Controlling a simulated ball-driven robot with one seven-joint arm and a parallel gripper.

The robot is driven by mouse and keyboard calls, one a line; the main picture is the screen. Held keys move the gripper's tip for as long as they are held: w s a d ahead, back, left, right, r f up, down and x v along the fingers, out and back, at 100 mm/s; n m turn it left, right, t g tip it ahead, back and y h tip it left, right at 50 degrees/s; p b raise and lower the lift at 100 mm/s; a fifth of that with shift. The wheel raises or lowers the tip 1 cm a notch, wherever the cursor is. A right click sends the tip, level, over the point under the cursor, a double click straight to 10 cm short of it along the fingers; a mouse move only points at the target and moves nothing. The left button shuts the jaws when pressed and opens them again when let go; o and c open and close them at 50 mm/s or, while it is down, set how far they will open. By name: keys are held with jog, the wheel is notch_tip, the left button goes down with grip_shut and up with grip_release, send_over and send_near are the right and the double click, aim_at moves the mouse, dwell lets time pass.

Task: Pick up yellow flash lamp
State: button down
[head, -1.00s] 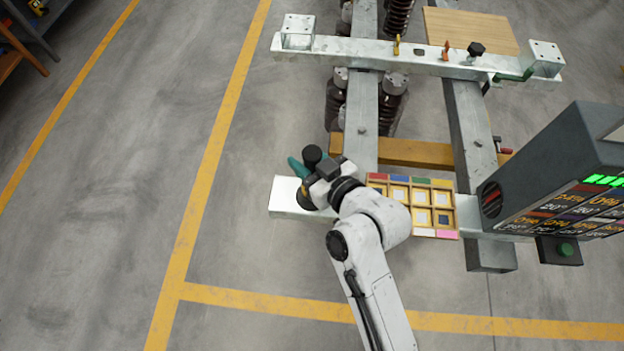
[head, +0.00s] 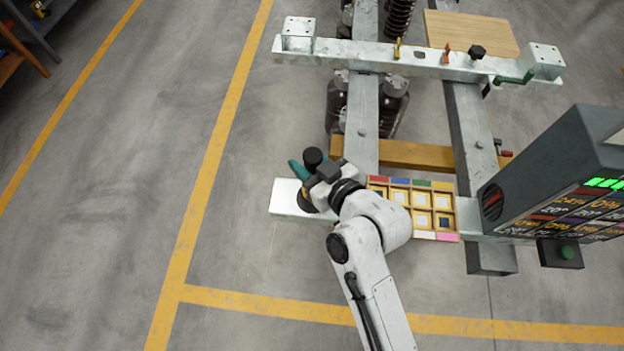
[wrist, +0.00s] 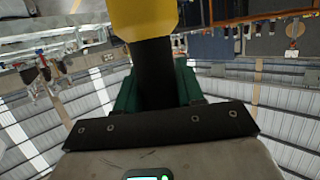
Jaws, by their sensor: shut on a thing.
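The yellow flash lamp (wrist: 143,16) shows in the wrist view as a yellow head at the top of a dark, upright handle (wrist: 153,72). The teal fingers of my gripper (wrist: 155,88) stand on both sides of the handle and are shut on it. In the head view my gripper (head: 304,180) is over the left end of the pale metal beam. One teal finger shows there, and the lamp is mostly hidden by the gripper and wrist. I cannot tell whether the lamp touches the beam.
A wooden compartment tray (head: 407,207) with coloured labels lies just right of my arm. A dark console with a lit display (head: 590,205) stands farther right. A metal crossbeam (head: 420,62) spans the back.

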aim_at(310, 157)
jog(key=shift+r, duration=0.25)
jog(key=shift+r, duration=0.2)
jog(key=r, duration=0.3)
jog(key=shift+s, duration=0.2)
jog(key=s+r, duration=0.1)
jog(key=s+d+r, duration=0.1)
jog(key=r, duration=0.1)
jog(key=s+r, duration=0.1)
jog(key=shift+s+d+r, duration=0.25)
jog(key=shift+d, duration=0.05)
jog(key=s+d+r+p, duration=0.2)
jog(key=s+r, duration=0.3)
jog(key=s, duration=0.4)
jog(key=shift+d, duration=0.8)
jog(key=shift+s+f, duration=0.1)
